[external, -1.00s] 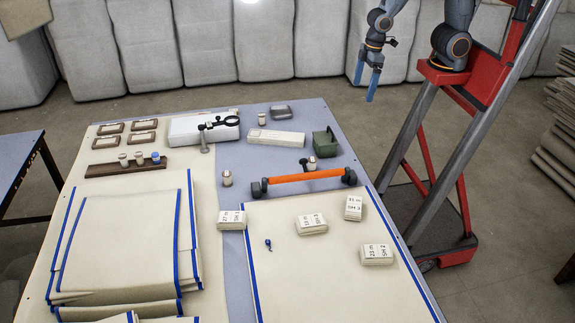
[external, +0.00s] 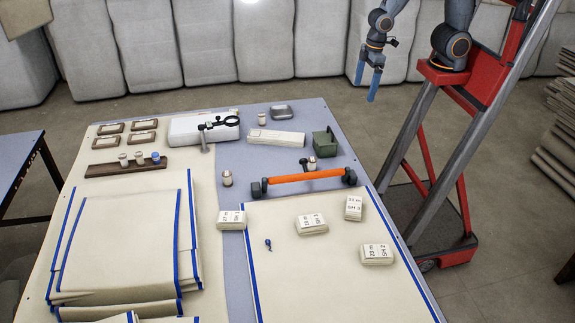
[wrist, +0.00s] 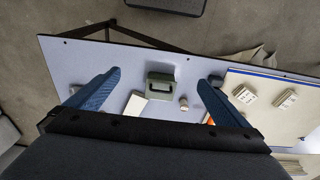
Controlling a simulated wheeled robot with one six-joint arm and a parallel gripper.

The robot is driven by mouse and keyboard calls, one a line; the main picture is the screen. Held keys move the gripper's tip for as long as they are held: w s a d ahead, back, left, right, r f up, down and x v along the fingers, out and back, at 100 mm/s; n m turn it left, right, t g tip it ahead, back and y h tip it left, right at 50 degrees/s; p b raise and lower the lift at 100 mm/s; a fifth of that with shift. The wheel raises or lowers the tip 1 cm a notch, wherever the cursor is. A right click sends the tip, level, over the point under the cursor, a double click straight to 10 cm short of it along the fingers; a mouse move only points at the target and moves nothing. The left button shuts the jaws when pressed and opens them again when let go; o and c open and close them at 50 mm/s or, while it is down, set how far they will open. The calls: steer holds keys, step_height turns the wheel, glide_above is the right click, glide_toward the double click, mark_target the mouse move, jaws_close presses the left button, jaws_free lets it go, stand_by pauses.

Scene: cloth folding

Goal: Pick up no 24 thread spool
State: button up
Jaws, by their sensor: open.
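Several small thread spools are in the external view, and no number on them is readable, so I cannot tell which is no 24. One spool (external: 227,178) stands left of the orange bar, one (external: 311,164) behind the bar, and one (external: 262,118) near the back edge. Several more, one blue-topped (external: 155,157), stand on a brown rack at the left. My gripper (external: 367,82) is open and empty, high beyond the table's back right corner. In the wrist view my open gripper (wrist: 165,76) has a spool (wrist: 184,104) below, between its fingers but well apart.
A green box (external: 325,143) stands near the spool behind the orange bar (external: 304,177). A white box (external: 276,137), a magnifier (external: 231,121) and a grey tin (external: 281,111) are at the back. Labelled cloth bundles (external: 311,224) lie in front; stacked cloth (external: 125,245) fills the left.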

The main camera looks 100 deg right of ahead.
steer(key=shift+c, duration=0.4)
steer(key=c, duration=1.2)
